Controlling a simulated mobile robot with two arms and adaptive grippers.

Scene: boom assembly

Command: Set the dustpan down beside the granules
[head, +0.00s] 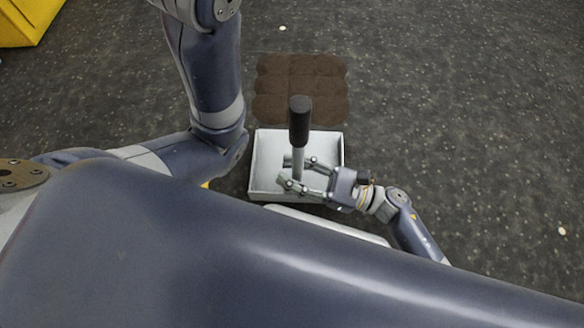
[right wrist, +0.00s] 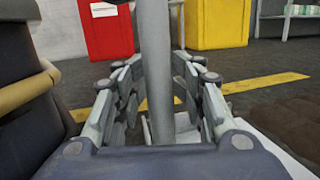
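The dustpan (head: 268,150) is a pale, open box with an upright metal shaft and a black grip (head: 300,122) on top. In the head view it is just below the brown granules (head: 300,75), which form a flat, roughly square patch on the floor. I cannot tell whether its base touches the floor. My right gripper (head: 285,171) has its fingers on both sides of the shaft, below the black grip, and appears closed on it. In the right wrist view the shaft (right wrist: 157,70) stands between the fingers (right wrist: 157,90). My left gripper is not in view.
The dark speckled floor is clear on the right of the head view. A yellow container (head: 25,22) is at the upper left. The right wrist view shows a red bin (right wrist: 105,30), a yellow bin (right wrist: 217,25) and a yellow floor line (right wrist: 265,83).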

